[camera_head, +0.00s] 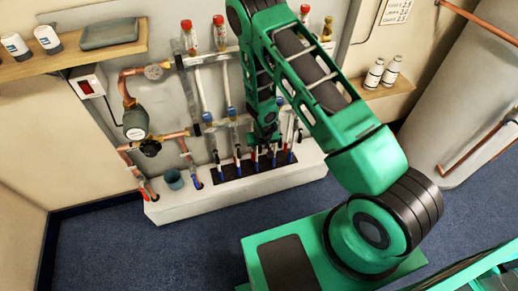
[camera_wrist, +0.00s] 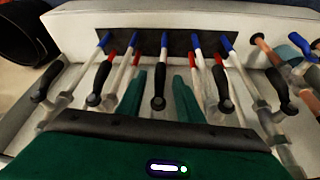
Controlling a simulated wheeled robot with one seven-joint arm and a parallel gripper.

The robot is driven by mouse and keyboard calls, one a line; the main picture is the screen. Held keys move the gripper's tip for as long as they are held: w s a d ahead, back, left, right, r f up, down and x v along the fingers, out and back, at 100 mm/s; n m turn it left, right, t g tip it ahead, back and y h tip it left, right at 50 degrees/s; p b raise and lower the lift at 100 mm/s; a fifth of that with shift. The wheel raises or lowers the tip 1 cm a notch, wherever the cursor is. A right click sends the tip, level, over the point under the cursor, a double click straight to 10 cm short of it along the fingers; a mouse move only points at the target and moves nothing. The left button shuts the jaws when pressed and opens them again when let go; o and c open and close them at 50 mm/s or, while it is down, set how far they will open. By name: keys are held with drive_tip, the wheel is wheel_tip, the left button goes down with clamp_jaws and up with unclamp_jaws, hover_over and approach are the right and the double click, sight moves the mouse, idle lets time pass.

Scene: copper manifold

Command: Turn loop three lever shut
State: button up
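In the wrist view several black valve levers stand in a row on the white pipes. The middle lever (camera_wrist: 158,90), which I take as loop three, lies between the two green fingers of my gripper (camera_wrist: 158,103). The fingers are apart, with visible gaps on both sides of the lever. Its handle looks roughly in line with its pipe. Whether a finger touches it is unclear. In the head view my gripper (camera_head: 265,134) is low in front of the manifold pipes, and my arm hides the middle levers.
Neighbouring levers (camera_wrist: 97,88) and (camera_wrist: 222,88) stand close outside the fingers. Red and blue pipe ends enter a dark strip (camera_head: 226,169) on a white ledge (camera_head: 170,208). A pump (camera_head: 136,122) and a teal cup (camera_head: 173,179) are at left.

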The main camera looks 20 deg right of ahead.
drive_tip(key=shift+x, duration=1.4)
clamp_jaws()
drive_tip(key=shift+a, duration=0.25)
